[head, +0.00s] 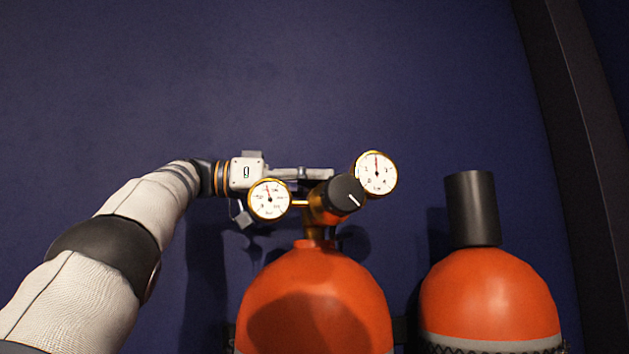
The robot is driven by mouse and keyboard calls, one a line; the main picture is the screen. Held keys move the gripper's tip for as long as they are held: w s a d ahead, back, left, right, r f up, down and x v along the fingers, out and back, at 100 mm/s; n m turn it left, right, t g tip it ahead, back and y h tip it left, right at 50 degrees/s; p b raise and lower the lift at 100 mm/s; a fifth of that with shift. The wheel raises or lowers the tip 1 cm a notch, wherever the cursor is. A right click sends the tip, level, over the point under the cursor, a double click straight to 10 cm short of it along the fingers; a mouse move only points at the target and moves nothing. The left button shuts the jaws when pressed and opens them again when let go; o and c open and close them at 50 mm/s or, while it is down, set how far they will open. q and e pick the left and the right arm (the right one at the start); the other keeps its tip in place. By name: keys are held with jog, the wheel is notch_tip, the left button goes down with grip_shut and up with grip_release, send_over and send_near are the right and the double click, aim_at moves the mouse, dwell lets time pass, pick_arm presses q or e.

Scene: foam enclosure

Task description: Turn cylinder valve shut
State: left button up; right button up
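An orange cylinder (315,290) stands upright in the middle of the head view. On its top is a brass valve body (318,213) with a round black knob (345,196). The knob carries a white line slanting down to the right. A left gauge (269,200) and a right gauge (376,173) with white dials flank it. My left gripper (325,176) reaches in from the left, passing behind the left gauge, with its grey finger tip just left of and above the knob. The gauge and valve hide part of it, so its opening and any contact are unclear. My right gripper is not in view.
A second orange cylinder (490,295) with a black cap (472,208) stands to the right. A dark blue wall (300,80) is close behind, with a dark vertical post (575,120) at the right. The space above the gauges is free.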

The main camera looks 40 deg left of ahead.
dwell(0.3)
pick_arm(q)
jog(key=o, duration=1.2)
jog(key=shift+w, duration=0.1)
